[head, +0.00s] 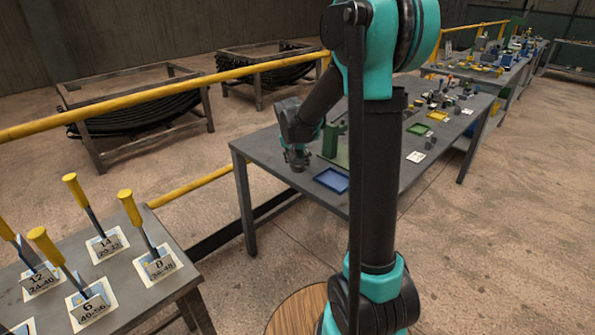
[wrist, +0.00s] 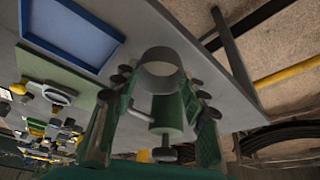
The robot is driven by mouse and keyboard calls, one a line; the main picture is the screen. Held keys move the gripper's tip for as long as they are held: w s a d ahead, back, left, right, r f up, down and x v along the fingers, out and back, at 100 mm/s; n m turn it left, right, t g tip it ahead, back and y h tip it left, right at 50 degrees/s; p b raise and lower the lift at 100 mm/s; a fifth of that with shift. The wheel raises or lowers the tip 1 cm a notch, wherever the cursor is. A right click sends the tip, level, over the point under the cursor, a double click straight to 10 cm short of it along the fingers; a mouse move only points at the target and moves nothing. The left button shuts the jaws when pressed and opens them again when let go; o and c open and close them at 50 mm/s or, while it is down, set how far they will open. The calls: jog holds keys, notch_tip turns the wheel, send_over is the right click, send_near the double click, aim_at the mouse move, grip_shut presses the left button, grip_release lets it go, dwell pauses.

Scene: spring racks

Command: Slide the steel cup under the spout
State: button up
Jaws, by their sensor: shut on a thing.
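The steel cup (wrist: 160,72) shows in the wrist view as a short grey ring between the fingertips of my gripper (wrist: 160,84). The fingers are closed in on its two sides. A green cylinder (wrist: 168,115) with a small grey knob shows just below it in the picture; I cannot tell whether they touch. A green upright (head: 330,140) stands just right of my gripper. I cannot clearly pick out the spout.
A blue tray (head: 332,180) lies on the table right of my gripper; it also shows in the wrist view (wrist: 75,38). Yellow and green trays and small parts lie farther along. Yellow-handled tools (head: 130,205) stand on a separate front table. A yellow rail (head: 160,92) runs behind.

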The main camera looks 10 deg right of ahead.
aim_at(298, 170)
jog(key=shift+f, duration=1.95)
jog(key=o, duration=1)
jog(key=shift+f, duration=0.15)
jog(key=shift+o, duration=0.2)
